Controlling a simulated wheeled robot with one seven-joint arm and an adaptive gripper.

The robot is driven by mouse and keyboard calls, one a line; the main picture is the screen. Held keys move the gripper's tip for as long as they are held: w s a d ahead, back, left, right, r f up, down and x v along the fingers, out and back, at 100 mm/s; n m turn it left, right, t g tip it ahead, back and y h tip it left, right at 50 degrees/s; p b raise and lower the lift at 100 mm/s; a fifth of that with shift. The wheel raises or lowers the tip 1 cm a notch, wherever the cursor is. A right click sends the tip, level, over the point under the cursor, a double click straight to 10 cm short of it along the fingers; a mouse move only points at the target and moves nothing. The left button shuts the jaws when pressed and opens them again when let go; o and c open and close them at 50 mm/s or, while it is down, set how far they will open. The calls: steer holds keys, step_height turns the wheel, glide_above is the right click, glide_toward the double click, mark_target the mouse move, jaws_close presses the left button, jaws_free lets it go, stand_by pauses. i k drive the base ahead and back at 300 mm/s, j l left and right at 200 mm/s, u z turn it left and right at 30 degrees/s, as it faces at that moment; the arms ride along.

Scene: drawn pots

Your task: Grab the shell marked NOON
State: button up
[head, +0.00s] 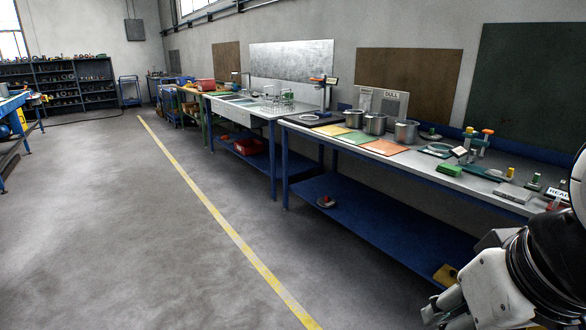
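Three grey metal cylinders, which may be the shells, stand upright in a row near the back of the near bench (460,185): a left one (354,119), a middle one (375,124) and a right one (406,132). No NOON mark can be read on any of them at this size. My arm comes in at the lower right, and what looks like part of my gripper (440,310) hangs low in front of the bench, well apart from the cylinders. Its fingertips are not clear, so I cannot tell whether it is open or shut.
A DULL sign (392,95) stands behind. A green block (448,169), clamps and a grey block (513,193) are to the right. My arm partly hides a READ… sign (558,192). The floor left is clear.

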mark_target(405, 130)
steer(key=i+j+u, duration=0.1)
steer(key=i+u, duration=0.15)
steer(key=i, duration=0.45)
steer(key=i+u, duration=0.25)
steer(key=i, duration=0.4)
steer(key=i+l+u, duration=0.3)
steer(key=i, duration=0.4)
steer(key=i+z, duration=0.1)
steer(key=i, duration=0.35)
steer(key=i+j+z, duration=0.15)
steer(key=i, duration=0.3)
steer(key=i+j+z, duration=0.1)
steer(key=i, duration=0.35)
steer(key=i+j+z, duration=0.1)
steer(key=i, duration=0.35)
